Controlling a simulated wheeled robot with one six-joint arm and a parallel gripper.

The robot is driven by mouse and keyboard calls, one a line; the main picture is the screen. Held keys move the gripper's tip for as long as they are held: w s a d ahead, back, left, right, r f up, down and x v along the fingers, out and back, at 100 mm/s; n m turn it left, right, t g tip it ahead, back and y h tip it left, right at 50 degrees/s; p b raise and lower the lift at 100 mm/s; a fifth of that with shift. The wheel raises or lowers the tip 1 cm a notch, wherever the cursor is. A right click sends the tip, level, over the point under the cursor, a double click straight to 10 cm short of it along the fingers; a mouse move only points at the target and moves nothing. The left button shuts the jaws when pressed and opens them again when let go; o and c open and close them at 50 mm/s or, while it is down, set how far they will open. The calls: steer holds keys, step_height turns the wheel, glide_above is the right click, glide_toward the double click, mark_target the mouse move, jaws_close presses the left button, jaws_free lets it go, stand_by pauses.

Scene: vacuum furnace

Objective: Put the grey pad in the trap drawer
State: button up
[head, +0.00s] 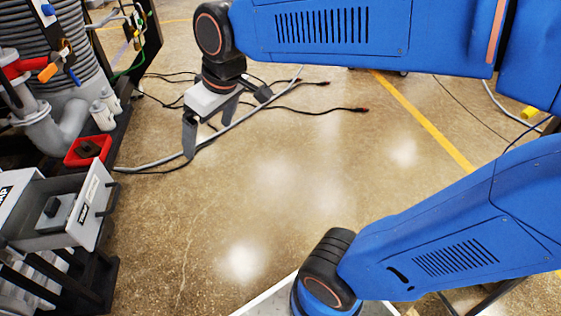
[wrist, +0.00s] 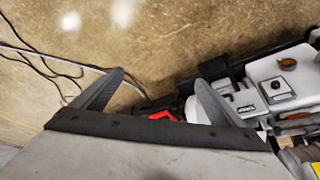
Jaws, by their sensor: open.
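The trap drawer (head: 97,198) is pulled out at the lower left of the head view, with a lettered label on its front. A grey pad with a black knob (head: 52,207) appears to lie inside it. My gripper (head: 207,135) is open and empty, hanging over the floor to the right of the machine, clear of the drawer. In the wrist view both fingers of my gripper (wrist: 160,78) are spread apart with only floor between their tips. The drawer (wrist: 248,108) also shows in the wrist view, partly hidden behind a finger.
A red tray (head: 88,150) holding a dark piece sits just behind the drawer. Grey bellows and pipework (head: 62,115) rise behind it. Cables (head: 250,112) lie on the floor beneath my gripper. The floor (head: 250,200) right of the drawer is clear.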

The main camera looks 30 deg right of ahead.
steer(key=s+d+f+m+h, duration=0.2)
steer(key=s+d+f+m, duration=0.3)
steer(key=s+d, duration=0.7)
step_height(320, 180, down, 2)
steer(key=shift+t, duration=0.3)
stand_by(0.5)
